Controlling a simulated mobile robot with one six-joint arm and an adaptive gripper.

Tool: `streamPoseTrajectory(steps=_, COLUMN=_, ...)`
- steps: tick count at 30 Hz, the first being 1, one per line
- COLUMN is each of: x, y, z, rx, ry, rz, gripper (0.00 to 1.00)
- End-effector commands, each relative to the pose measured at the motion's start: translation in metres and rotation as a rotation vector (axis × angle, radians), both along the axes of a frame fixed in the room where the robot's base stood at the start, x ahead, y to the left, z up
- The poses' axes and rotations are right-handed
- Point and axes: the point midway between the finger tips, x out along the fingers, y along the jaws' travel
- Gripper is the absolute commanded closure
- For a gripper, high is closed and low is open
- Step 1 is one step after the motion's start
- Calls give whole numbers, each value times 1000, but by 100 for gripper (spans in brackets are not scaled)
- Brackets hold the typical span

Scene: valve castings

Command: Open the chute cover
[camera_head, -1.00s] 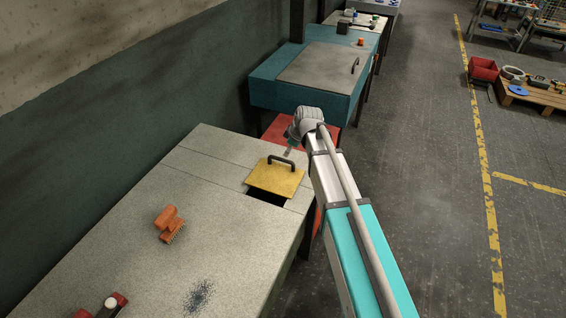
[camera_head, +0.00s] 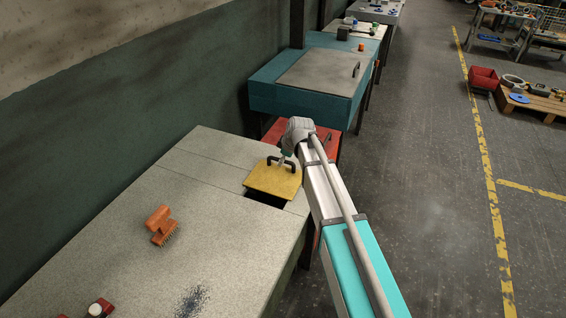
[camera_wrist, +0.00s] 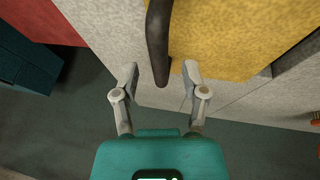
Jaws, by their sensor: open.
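The yellow chute cover (camera_head: 272,184) lies on the grey speckled bench top, with a dark opening (camera_head: 264,201) showing along its near edge. Its black arched handle (camera_head: 292,167) stands on its far part. My gripper (camera_head: 283,157) is right at the handle in the head view, its fingers mostly hidden by the wrist. In the wrist view my gripper (camera_wrist: 160,70) is open, with one finger on each side of the black handle (camera_wrist: 157,35). The yellow cover (camera_wrist: 235,35) fills the upper right there. The fingers are apart and not closed on the handle.
An orange brush (camera_head: 161,226) and a red-and-white item (camera_head: 99,308) lie on the bench (camera_head: 130,230). A teal cabinet (camera_head: 275,100) with a grey lid stands beyond. A red surface (camera_head: 322,142) lies behind my wrist.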

Motion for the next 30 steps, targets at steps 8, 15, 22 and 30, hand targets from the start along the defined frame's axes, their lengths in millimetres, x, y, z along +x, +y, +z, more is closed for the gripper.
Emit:
streamPoseTrajectory(steps=8, x=1, y=1, z=-4, rx=0, ry=0, rz=0, gripper=43)
streamPoseTrajectory(steps=15, x=1, y=1, z=-4, rx=0, ry=0, rz=0, gripper=53)
streamPoseTrajectory(steps=22, x=1, y=1, z=-4, rx=0, ry=0, rz=0, gripper=95)
streamPoseTrajectory(steps=30, x=1, y=1, z=-4, rx=0, ry=0, rz=0, gripper=100)
